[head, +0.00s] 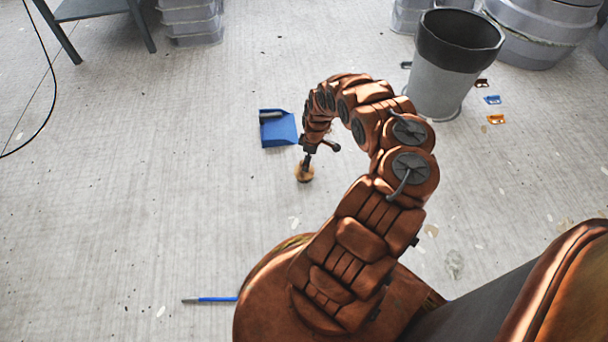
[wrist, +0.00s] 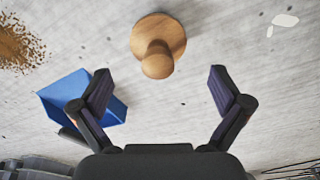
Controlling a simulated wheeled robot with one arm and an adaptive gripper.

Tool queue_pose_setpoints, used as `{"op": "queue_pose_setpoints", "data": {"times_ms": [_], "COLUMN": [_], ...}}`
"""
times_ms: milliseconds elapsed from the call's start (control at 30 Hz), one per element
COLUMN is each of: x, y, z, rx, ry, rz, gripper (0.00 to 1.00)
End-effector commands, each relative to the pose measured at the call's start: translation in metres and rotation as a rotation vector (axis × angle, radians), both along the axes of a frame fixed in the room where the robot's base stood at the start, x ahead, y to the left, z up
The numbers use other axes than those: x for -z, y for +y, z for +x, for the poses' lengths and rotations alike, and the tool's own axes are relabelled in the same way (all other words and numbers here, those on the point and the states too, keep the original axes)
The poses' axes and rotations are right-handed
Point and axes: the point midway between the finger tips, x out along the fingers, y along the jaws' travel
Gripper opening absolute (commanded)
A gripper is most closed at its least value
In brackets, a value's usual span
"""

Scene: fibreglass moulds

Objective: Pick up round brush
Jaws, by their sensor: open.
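The round brush is a round wooden disc with a knob handle on top. In the wrist view the round brush (wrist: 172,35) stands on the floor with its knob toward my gripper. My gripper (wrist: 160,76) is open and empty, its two fingers spread to either side, with the knob just beyond the line between the fingertips. They do not appear to touch it. In the head view the round brush (head: 304,176) shows as a small tan disc on the floor right below my gripper (head: 307,158), which partly hides it.
A blue dustpan (head: 282,132) lies close by on the floor. A brown crumb pile (wrist: 18,42) is at the wrist view's left. A grey bin (head: 438,88) stands at right, near small coloured pieces (head: 493,100). A blue-handled tool (head: 215,299) lies near my base. Floor at left is clear.

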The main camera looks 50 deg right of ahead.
Motion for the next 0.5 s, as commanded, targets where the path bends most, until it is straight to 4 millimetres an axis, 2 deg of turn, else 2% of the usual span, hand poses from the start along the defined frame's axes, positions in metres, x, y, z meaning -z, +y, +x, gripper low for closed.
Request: {"op": "queue_pose_setpoints", "data": {"times_ms": [200, 500], "x": [0.015, 0.039], "y": [0.006, 0.008], "z": [0.009, 0.013], "rx": [-0.009, -0.011], "ry": [-0.042, -0.042], "rz": [0.018, 0.02], "gripper": [1.0, 1.0]}}
